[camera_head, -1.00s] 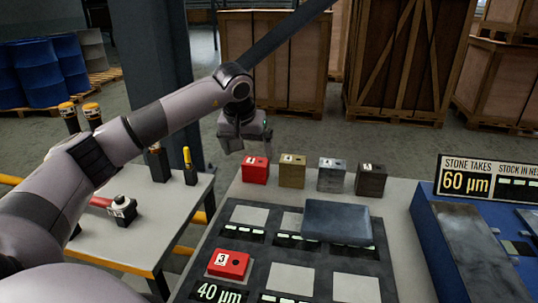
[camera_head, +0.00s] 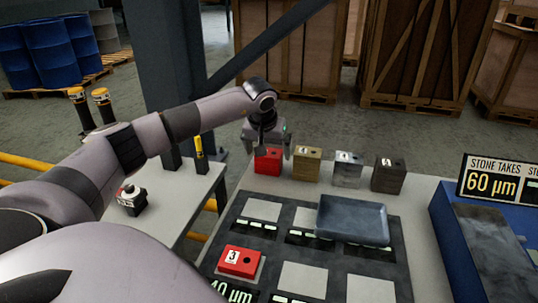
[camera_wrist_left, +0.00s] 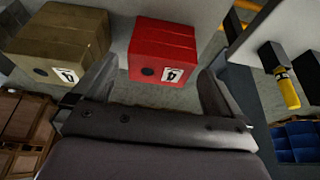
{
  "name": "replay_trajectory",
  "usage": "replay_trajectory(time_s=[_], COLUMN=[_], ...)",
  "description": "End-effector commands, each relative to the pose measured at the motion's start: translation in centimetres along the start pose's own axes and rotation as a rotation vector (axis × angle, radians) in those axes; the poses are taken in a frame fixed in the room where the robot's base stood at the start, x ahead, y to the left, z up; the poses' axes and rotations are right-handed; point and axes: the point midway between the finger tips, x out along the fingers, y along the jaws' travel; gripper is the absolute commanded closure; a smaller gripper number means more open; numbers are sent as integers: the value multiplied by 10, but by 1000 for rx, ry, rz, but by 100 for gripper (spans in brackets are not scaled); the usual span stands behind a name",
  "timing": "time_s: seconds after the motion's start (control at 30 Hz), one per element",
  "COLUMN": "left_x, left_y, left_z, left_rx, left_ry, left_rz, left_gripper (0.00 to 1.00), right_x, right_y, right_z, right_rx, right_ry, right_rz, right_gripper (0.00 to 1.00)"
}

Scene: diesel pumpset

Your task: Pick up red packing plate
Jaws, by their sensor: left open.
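A red block (camera_head: 267,163) with a white number label and a dark hole stands at the left end of a row at the back of the table. Another red piece (camera_head: 239,262), flatter and marked 3, lies on the dark panel nearer me. My left gripper (camera_head: 269,150) is open at the back red block and partly covers it. In the left wrist view, the red block (camera_wrist_left: 163,45) lies ahead of the open fingers (camera_wrist_left: 160,78), roughly between them. I cannot tell whether they touch it. My right gripper is not in view.
A brass-coloured block (camera_head: 307,164) stands close to the right of the red one, then a grey block (camera_head: 347,170) and a dark block (camera_head: 388,176). A blue-grey tray (camera_head: 352,221) rests on the dark panel (camera_head: 330,255). A blue machine (camera_head: 480,245) stands at right.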

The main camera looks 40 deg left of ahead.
Motion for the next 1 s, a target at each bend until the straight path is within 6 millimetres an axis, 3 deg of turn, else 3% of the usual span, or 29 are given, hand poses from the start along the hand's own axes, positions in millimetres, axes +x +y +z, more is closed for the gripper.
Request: replay_trajectory(time_s=[0.27,0.5,0.83,1.0], left_x=[4,4,-1,-14], left_y=[0,0,0,1], left_z=[0,0,-3,-9], left_rx=[1,1,-1,-2], left_ry=[1,1,5,8], left_rz=[1,1,3,5], left_gripper=[0,75,75,75], right_x=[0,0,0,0], right_y=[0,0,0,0], right_z=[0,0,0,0], right_rx=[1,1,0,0], right_ry=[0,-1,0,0], right_rz=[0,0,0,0], right_gripper=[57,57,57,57])
